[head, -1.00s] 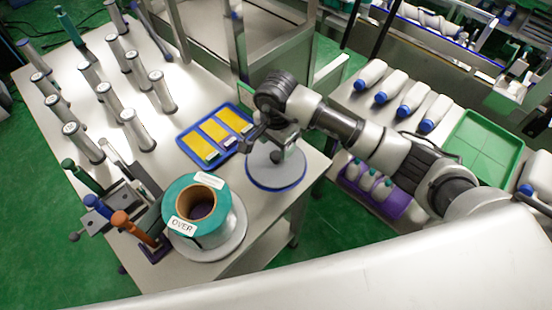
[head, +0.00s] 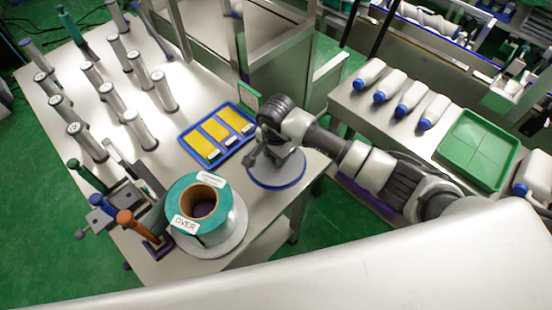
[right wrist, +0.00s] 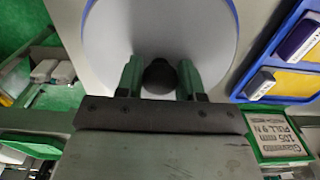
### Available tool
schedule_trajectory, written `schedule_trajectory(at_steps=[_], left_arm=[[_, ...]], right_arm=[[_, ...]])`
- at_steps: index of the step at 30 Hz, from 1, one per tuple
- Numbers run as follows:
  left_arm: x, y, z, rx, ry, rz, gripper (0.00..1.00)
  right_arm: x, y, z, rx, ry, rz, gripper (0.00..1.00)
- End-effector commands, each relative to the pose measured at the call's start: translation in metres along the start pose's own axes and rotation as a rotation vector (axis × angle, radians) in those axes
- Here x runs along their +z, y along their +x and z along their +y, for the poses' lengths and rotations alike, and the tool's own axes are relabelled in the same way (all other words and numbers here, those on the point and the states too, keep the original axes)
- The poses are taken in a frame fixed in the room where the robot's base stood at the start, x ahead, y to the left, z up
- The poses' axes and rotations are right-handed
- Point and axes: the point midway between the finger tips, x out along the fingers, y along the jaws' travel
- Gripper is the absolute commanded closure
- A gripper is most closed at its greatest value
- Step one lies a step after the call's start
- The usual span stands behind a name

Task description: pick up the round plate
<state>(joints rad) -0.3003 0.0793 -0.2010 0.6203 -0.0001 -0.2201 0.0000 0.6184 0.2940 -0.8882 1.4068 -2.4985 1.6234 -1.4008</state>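The round plate (head: 277,172) is a grey-white disc with a blue rim, lying at the right edge of the steel table in the head view. In the right wrist view the plate (right wrist: 105,38) fills the top middle, with a dark round knob (right wrist: 160,75) at its centre. My right gripper (right wrist: 160,80) is down over the plate, with one green finger on each side of the knob. The fingers sit very close to it; whether they press on it I cannot tell. In the head view my right arm hides part of the plate. My left gripper is not in view.
A teal roll (head: 197,205) labelled OVER stands on a pale disc left of the plate. A blue tray (head: 184,147) with yellow cards lies just behind. Several metal cylinders stand at the left. White bottles and a green tray (head: 480,147) occupy the right table.

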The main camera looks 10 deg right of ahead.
Motion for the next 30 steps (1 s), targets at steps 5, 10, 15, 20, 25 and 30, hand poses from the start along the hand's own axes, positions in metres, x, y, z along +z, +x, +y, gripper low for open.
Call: schedule_trajectory(at_steps=[5, 10, 15, 20, 25, 30], left_arm=[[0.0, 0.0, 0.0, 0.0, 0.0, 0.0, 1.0], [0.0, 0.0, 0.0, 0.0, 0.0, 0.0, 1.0], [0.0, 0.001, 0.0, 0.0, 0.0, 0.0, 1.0], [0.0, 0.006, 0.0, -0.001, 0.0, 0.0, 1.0], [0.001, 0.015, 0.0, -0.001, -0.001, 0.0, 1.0], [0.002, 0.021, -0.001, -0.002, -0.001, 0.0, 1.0]], right_arm=[[0.0, 0.0, 0.0, 0.0, 0.0, 0.0, 0.9], [0.0, -0.001, 0.0, -0.001, 0.0, 0.0, 0.95], [-0.001, -0.003, -0.001, -0.002, 0.0, 0.001, 0.95], [-0.001, -0.015, -0.001, -0.004, 0.0, 0.003, 0.95], [-0.001, -0.043, 0.004, -0.004, -0.002, 0.005, 0.95], [0.005, -0.062, 0.037, -0.004, -0.002, 0.004, 0.95]])
